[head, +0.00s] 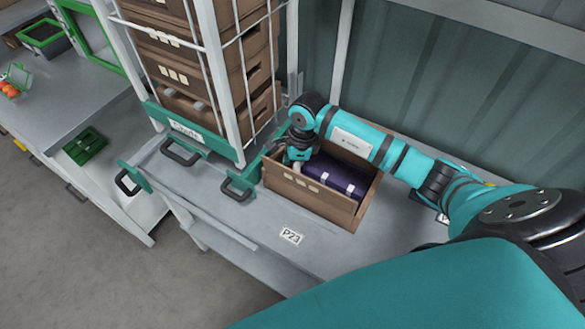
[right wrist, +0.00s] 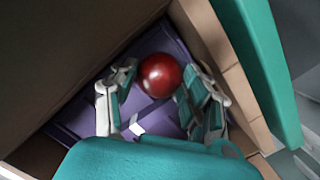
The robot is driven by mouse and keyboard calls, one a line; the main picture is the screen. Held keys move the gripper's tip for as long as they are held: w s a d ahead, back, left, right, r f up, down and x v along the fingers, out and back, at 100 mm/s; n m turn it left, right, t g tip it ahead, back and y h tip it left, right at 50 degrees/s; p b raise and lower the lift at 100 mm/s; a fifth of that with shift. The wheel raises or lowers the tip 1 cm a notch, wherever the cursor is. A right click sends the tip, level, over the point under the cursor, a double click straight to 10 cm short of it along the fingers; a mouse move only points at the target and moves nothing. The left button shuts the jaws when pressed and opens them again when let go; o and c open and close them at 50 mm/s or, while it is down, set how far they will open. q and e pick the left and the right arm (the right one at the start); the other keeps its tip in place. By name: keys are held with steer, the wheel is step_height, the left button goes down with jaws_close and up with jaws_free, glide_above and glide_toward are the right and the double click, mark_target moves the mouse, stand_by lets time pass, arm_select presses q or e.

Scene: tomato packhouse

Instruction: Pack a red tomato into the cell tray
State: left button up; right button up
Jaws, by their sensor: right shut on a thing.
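A red tomato (right wrist: 160,75) shows in the right wrist view between the fingertips of my right gripper (right wrist: 160,92), which is shut on it. In the head view my right gripper (head: 298,160) reaches down into the left end of a brown crate (head: 311,195); the tomato is hidden there. A purple tray (head: 336,178) lies inside this crate and also shows below the tomato in the right wrist view (right wrist: 72,116). I cannot make out its cells or whether the tomato touches it. My left gripper is not in view.
A wire-sided trolley (head: 212,60) with stacked brown crates stands just left of the crate. The grey bench (head: 250,215) is clear in front, with a P23 label (head: 291,236). A punnet of red fruit (head: 12,88) and a green crate (head: 86,146) are far left.

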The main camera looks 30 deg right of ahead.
steer(key=o, duration=0.9)
steer(key=c, duration=0.3)
steer(key=shift+c, duration=0.2)
steer(key=shift+r+p, duration=2.05)
steer(key=shift+r, duration=1.4)
